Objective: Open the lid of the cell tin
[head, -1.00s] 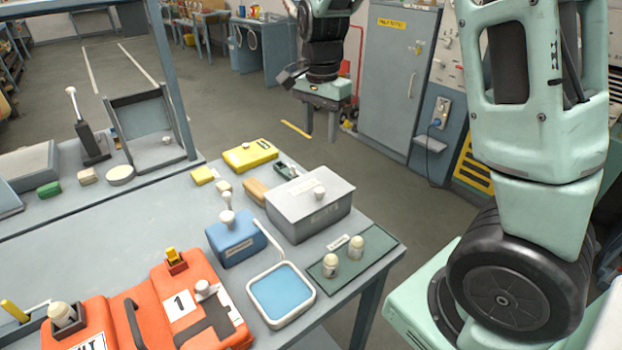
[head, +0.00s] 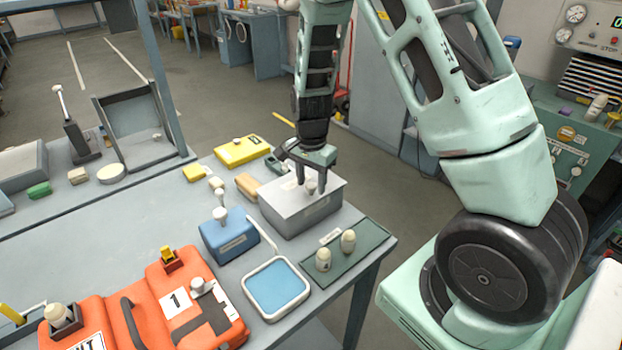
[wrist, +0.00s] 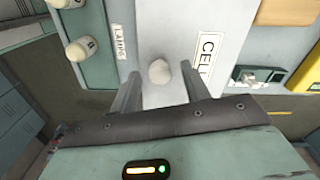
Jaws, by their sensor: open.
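The cell tin (head: 290,217) is a grey box with a flat lid near the right end of the bench. Its lid has a pale round knob (head: 311,186) on top. In the wrist view the lid (wrist: 165,40) carries a label reading "CEL", partly cut off. My gripper (head: 313,188) is over the lid, pointing down, with its two fingers apart on either side of the knob. The knob (wrist: 159,72) shows between the fingers (wrist: 160,85) in the wrist view. I cannot tell whether the fingers touch it. The lid appears closed.
A green mat (head: 355,250) with two pale-topped lamps (head: 348,240) lies in front of the tin. A blue box (head: 229,235) with a knob, a blue-padded tray (head: 276,288) and an orange case (head: 165,305) stand left. A yellow case (head: 242,151) lies behind.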

